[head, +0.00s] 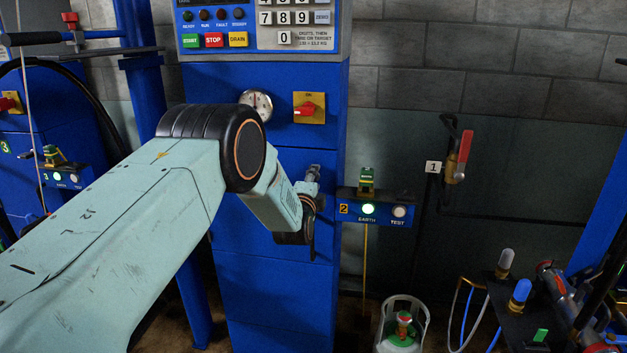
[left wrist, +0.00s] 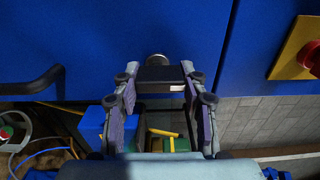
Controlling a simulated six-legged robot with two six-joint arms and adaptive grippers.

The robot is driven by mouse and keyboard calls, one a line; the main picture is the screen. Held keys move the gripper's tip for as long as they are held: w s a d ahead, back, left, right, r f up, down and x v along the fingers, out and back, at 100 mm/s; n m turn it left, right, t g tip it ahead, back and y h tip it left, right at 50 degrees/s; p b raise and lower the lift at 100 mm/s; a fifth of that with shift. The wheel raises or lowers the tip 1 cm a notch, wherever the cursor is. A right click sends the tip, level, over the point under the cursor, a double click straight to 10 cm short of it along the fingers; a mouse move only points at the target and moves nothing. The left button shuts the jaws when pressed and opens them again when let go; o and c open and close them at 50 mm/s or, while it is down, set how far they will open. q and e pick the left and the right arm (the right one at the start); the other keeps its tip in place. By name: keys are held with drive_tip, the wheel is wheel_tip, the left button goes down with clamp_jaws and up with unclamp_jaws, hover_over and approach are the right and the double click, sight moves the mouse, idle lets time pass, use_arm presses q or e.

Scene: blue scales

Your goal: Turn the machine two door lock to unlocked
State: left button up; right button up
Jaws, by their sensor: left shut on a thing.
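The machine two blue cabinet (head: 270,280) stands in the middle of the head view, beside a box marked 2. My left gripper (head: 312,180) is at the right part of its front, partly hidden by my own wrist. In the left wrist view the two fingers of my left gripper (left wrist: 161,85) are closed on the sides of a dark block, the door lock (left wrist: 160,74). A round grey metal part (left wrist: 156,59) shows just beyond it against the blue door. I cannot tell the lock's setting. My right gripper is not in view.
A red switch on a yellow plate (head: 309,108) and a gauge (head: 257,104) sit above the gripper. The box marked 2 (head: 375,207) with a lit green lamp is close to its right. A gas cylinder (head: 402,330) stands on the floor at lower right.

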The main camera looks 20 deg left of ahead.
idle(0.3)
use_arm(q)
drive_tip(key=o, duration=1.2)
drive_tip(key=shift+c, duration=0.2)
drive_tip(key=v, duration=1.2)
